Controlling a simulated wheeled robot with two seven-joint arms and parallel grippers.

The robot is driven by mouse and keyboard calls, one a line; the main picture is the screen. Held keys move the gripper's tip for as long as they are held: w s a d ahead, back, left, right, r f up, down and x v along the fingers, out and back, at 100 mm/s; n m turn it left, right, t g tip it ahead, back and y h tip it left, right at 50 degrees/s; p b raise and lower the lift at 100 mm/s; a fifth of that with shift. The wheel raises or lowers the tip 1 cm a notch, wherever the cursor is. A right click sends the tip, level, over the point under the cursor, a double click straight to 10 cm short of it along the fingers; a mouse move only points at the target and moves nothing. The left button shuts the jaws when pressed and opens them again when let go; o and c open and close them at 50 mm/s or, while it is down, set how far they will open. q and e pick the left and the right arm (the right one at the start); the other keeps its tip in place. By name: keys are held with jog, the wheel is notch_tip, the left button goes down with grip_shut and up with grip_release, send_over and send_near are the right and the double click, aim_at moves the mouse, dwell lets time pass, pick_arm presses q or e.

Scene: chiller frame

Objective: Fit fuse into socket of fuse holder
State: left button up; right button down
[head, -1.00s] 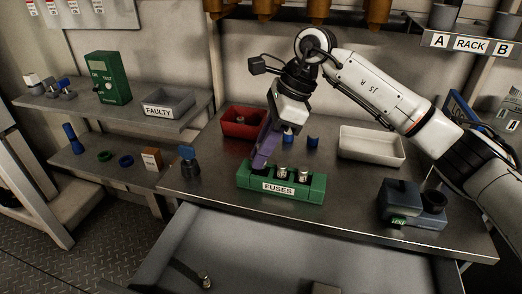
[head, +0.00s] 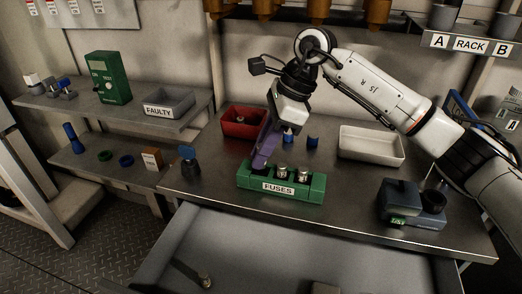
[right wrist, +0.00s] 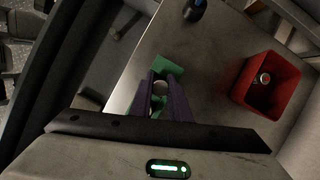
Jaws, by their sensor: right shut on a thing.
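A green block labelled FUSES (head: 281,196) stands at the front of the metal table, with two silver-capped fuses (head: 282,172) upright in its middle and right places. My right gripper (head: 260,163) points down at the block's left place, its purple fingers close above it. In the right wrist view the purple fingers (right wrist: 161,92) are shut on a round, pale-topped fuse (right wrist: 160,88), with green block parts beside them. How deep this fuse sits in the block is hidden. My left gripper is not in view.
A red bin (head: 230,125) with a small cylinder inside stands behind the gripper. A white tray (head: 372,158) is at the back right, a dark device (head: 413,214) at the front right, and a blue-topped part (head: 189,160) to the left. A grey drawer (head: 290,262) is open below.

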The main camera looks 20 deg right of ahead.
jog(key=shift+f+b, duration=0.65)
jog(key=shift+f, duration=0.45)
jog(key=c, duration=1.6)
grip_release()
jog(key=shift+s, duration=0.1)
jog(key=shift+d+r, duration=0.1)
jog(key=shift+r, duration=0.1)
jog(key=shift+p+v, duration=0.4)
jog(key=shift+v, duration=4.7)
